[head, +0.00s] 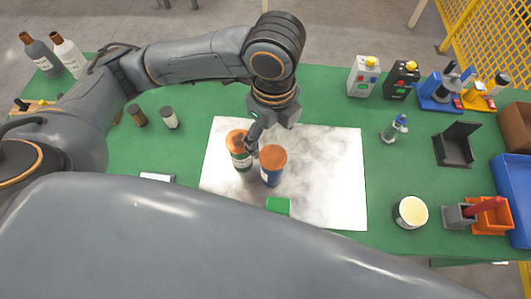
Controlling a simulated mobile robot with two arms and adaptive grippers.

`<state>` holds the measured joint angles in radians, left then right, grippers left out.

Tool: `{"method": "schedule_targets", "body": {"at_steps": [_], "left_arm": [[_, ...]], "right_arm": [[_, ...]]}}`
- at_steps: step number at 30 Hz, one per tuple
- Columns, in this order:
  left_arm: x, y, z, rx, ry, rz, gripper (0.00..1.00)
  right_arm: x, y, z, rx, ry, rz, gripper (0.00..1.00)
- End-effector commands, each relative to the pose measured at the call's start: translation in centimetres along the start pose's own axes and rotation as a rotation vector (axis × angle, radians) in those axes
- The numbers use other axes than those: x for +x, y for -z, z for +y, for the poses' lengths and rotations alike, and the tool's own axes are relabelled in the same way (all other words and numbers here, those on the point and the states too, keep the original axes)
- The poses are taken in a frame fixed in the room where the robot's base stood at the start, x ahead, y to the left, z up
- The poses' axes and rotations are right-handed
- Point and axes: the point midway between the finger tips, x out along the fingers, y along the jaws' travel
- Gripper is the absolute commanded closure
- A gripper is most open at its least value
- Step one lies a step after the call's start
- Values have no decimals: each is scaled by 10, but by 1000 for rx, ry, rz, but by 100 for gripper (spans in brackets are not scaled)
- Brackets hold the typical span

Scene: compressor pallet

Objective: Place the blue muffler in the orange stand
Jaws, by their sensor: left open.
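A dark blue cylinder with a copper-orange top (272,170) stands upright on the pale metal sheet; I cannot tell for sure that it is the blue muffler. A similar cylinder with a green and white label (240,156) stands just left of it. My left gripper (252,143) points down at the two cylinders, open, its fingers close to their tops; contact is unclear. A small grey piece with a blue cap (399,123) stands to the right of the sheet. An orange holder (493,218), possibly the orange stand, is at the right. My right gripper is out of view.
The metal sheet (335,180) lies on the green table (330,85). A green block (278,206) is at its front edge. A white round tub (411,212), black bracket (456,145) and blue tray (512,190) occupy the right. Dark and white bottles (68,54) stand far left.

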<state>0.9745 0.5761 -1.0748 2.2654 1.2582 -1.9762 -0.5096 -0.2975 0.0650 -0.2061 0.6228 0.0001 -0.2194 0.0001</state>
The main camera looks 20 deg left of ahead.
Motion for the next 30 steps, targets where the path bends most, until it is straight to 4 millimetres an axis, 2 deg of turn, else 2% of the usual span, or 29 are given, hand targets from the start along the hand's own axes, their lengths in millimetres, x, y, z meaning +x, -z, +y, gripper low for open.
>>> {"method": "schedule_targets", "body": {"at_steps": [5,15,23,30], "left_arm": [[12,2,5,76,-7,-1,21],[74,2,5,70,-6,-3,21],[94,4,4,70,-4,-2,21],[129,6,4,69,-5,-3,21]], "right_arm": [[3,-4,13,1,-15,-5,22],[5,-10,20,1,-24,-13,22],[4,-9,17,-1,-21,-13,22],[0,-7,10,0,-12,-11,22]]}}
